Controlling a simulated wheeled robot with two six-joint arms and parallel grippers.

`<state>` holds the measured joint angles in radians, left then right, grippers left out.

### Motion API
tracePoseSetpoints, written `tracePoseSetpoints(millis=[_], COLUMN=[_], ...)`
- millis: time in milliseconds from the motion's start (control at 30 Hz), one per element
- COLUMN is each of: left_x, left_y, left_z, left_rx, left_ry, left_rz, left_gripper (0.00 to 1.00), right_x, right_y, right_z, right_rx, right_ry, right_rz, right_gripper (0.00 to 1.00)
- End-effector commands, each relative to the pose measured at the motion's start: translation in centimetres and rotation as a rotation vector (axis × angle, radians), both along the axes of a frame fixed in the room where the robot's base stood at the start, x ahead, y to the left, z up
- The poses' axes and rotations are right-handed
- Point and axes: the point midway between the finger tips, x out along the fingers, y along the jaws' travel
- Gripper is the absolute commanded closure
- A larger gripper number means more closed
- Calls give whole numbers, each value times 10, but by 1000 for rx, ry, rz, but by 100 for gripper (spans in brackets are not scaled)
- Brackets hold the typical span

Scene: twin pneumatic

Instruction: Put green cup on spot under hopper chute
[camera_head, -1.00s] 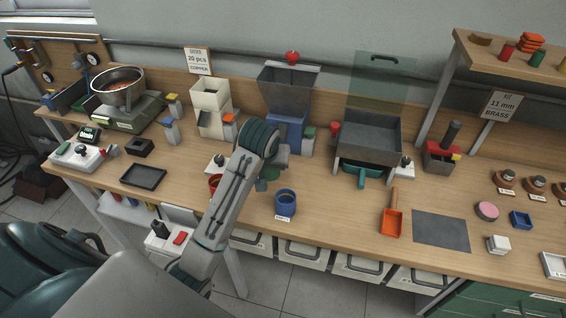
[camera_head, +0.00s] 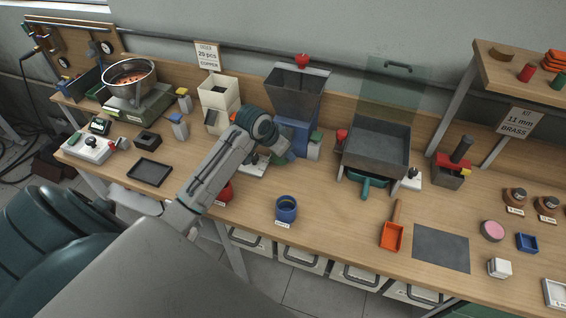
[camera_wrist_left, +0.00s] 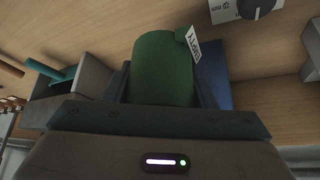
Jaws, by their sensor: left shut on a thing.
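The green cup (camera_wrist_left: 163,68) is between the fingers of my left gripper (camera_wrist_left: 165,88), which is shut on it. A white tag (camera_wrist_left: 194,47) shows at the cup's side in the wrist view. In the head view my left gripper (camera_head: 279,155) is just in front of the blue lower body (camera_head: 294,132) of the grey hopper (camera_head: 297,90). My own arm hides the cup and most of the space under the hopper there. I cannot tell the cup's height above the table or whether it is on the spot. My right gripper is in neither view.
A blue cup (camera_head: 286,208) stands near the table's front edge, and a red cup (camera_head: 223,193) is partly behind my arm. A beige hopper (camera_head: 218,100) stands left of the grey one. A grey bin (camera_head: 377,148) stands to the right.

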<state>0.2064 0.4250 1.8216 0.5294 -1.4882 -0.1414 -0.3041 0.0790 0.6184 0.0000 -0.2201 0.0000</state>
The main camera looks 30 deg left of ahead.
Motion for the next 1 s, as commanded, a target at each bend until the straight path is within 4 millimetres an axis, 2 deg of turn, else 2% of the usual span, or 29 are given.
tracePoseSetpoints(millis=[100, 333, 500, 600, 933, 967, 1000], left_x=[-1, 0, 0, 0, 0, 0, 0], left_y=[-1, 0, -1, 0, 0, 0, 0], left_z=[-22, -43, -68, -75, -78, -78, -78], left_rx=[-2, -2, -2, 0, 0, 1, 1], left_ry=[3, 0, 3, -1, -1, 0, -1], left_rz=[1, 1, 2, 1, 1, 0, 0], left_gripper=[78, 78, 78, 78, 78, 45, 37], right_x=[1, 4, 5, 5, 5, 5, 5], right_y=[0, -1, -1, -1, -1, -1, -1], right_z=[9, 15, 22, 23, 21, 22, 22], right_rx=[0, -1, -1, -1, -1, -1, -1], right_ry=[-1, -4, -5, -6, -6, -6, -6], right_rz=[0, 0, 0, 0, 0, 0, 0], right_gripper=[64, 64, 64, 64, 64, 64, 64])
